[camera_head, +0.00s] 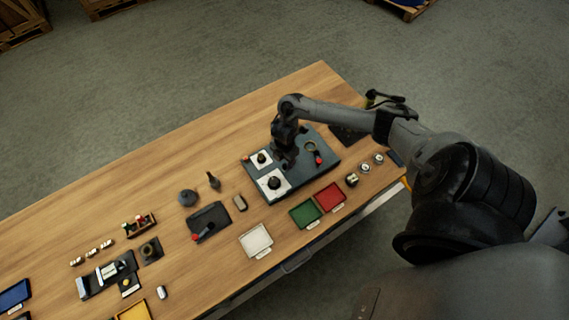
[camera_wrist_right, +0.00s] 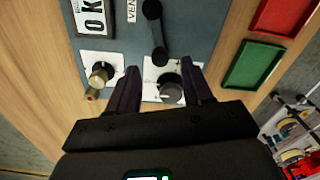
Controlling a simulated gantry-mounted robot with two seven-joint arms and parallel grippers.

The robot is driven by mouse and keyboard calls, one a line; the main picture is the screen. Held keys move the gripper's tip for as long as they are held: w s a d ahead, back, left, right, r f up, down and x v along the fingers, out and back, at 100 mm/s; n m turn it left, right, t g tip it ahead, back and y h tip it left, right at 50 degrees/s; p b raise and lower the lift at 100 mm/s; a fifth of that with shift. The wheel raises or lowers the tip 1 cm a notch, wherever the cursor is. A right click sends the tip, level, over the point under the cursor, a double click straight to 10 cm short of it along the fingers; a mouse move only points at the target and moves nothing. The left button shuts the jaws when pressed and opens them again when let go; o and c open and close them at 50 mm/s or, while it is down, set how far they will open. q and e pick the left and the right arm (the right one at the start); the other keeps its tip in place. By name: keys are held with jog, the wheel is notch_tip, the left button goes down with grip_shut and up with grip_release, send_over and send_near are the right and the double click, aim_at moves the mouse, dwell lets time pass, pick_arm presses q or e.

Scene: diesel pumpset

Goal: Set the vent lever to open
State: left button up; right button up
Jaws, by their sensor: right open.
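The dark blue-grey panel (camera_head: 328,149) lies on the wooden table, and its face (camera_wrist_right: 205,25) fills the upper middle of the right wrist view. A black lever (camera_wrist_right: 157,35) is on it, beside lettering that reads "VEN" where it shows. It runs down towards a white plate with a dark round knob (camera_wrist_right: 170,90). My right gripper (camera_wrist_right: 160,82) is open, its fingers apart over the panel's knob edge. The dark knob shows between them, nearer the right finger; contact cannot be told. In the head view my right gripper (camera_head: 285,158) hangs over the panel. My left gripper is not in view.
A second white plate with a brass-coloured knob (camera_wrist_right: 100,74) lies left of the fingers. A red-tipped part (camera_head: 318,160) is on the panel's right side. Green (camera_head: 305,213) and red (camera_head: 330,196) trays stand just in front. Bare wood lies behind the panel.

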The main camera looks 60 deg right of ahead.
aim_at(285, 166)
jog(key=shift+f, duration=1.65)
grip_shut()
